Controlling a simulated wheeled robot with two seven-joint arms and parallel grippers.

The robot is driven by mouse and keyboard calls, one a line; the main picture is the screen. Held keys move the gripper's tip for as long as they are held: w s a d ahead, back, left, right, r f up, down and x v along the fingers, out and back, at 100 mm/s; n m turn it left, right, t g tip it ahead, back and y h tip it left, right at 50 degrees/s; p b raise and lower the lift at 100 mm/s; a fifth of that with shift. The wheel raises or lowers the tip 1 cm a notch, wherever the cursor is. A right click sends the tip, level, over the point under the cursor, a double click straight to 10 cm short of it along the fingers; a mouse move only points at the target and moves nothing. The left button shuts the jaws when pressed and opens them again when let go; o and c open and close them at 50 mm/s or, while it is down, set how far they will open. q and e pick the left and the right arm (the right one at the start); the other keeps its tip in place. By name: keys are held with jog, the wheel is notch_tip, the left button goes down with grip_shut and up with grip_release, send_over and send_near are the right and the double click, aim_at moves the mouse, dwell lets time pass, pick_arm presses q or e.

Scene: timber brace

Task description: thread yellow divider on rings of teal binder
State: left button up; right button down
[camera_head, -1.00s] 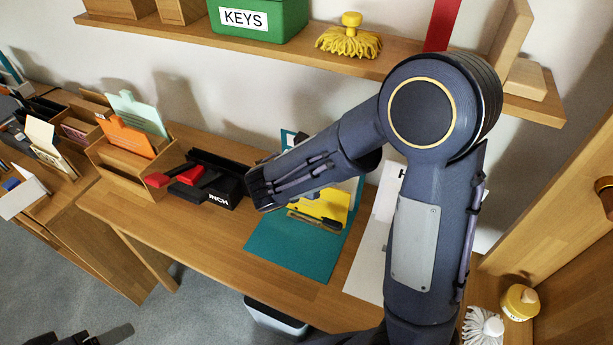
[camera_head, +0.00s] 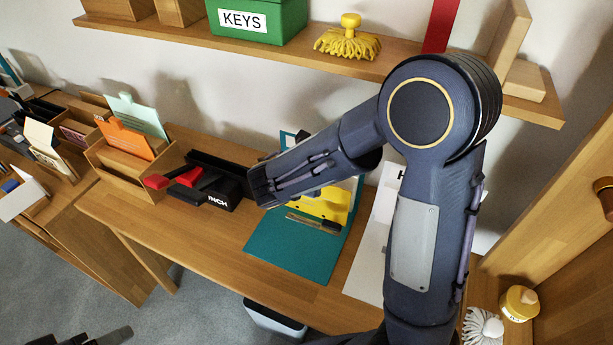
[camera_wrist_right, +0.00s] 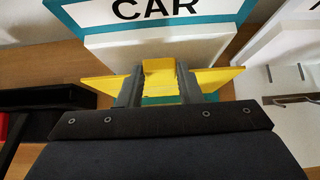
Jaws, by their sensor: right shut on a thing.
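The teal binder (camera_head: 285,255) lies open on the desk, partly hidden by my right arm. A metal ring strip (camera_head: 314,222) shows across it. The yellow divider (camera_head: 328,208) is just above the strip in the head view, partly covered by my forearm. In the right wrist view, my right gripper (camera_wrist_right: 160,88) is shut on the yellow divider (camera_wrist_right: 160,68), with a finger on each side of its middle. A white CAR label with a teal border (camera_wrist_right: 150,40) is beyond it. I cannot tell whether the divider touches the rings. A dark part of my left gripper (camera_head: 95,337) shows at bottom left.
A black hole punch with red parts (camera_head: 205,185) stands left of the binder. A wooden sorter with an orange divider (camera_head: 127,140) is farther left. White sheets (camera_head: 368,262) lie to the right. A shelf (camera_head: 200,40) with a green KEYS box (camera_head: 258,20) runs above.

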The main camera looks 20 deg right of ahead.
jog(key=shift+w+d, duration=1.35)
jog(key=shift+d, duration=0.15)
dwell(1.5)
jog(key=shift+g+y+p, duration=0.3)
jog(key=shift+p, duration=0.8)
dwell(0.5)
jog(key=shift+d, duration=0.15)
dwell(0.7)
jog(key=shift+c, duration=2.3)
grip_release()
jog(key=shift+w, duration=0.1)
notch_tip(320, 180, up, 8)
jog(key=p, duration=0.6)
jog(key=shift+p, duration=0.4)
